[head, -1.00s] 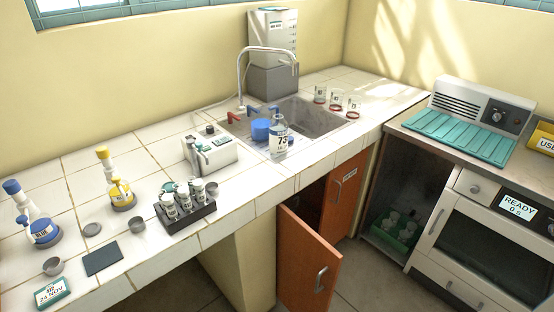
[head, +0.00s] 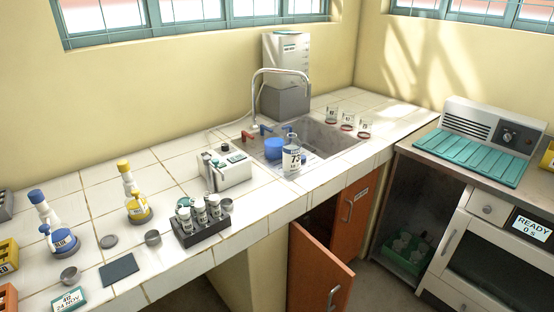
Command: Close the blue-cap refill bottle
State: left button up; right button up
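A clear bottle (head: 291,160) with a white label reading "75" stands upright at the front edge of the sink. Its narrow neck looks uncapped. A small blue piece (head: 303,159), possibly a cap, shows beside it, partly hidden. On the left of the counter stands a white bottle with a blue top (head: 37,197) and a blue lower part (head: 64,243). Which one is the refill bottle I cannot tell for sure. Neither of my grippers is in view.
A blue cup (head: 273,148) stands by the sink (head: 325,137). A yellow-topped bottle (head: 135,205), a dark rack of vials (head: 203,233) and a white device (head: 228,172) stand on the counter. An orange cupboard door (head: 318,280) hangs open below. Bare tiles lie between these items.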

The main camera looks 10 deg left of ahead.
aim_at(292, 147)
jog(key=u, duration=1.8)
jog(key=l, duration=4.05)
jog(key=i+u, duration=0.05)
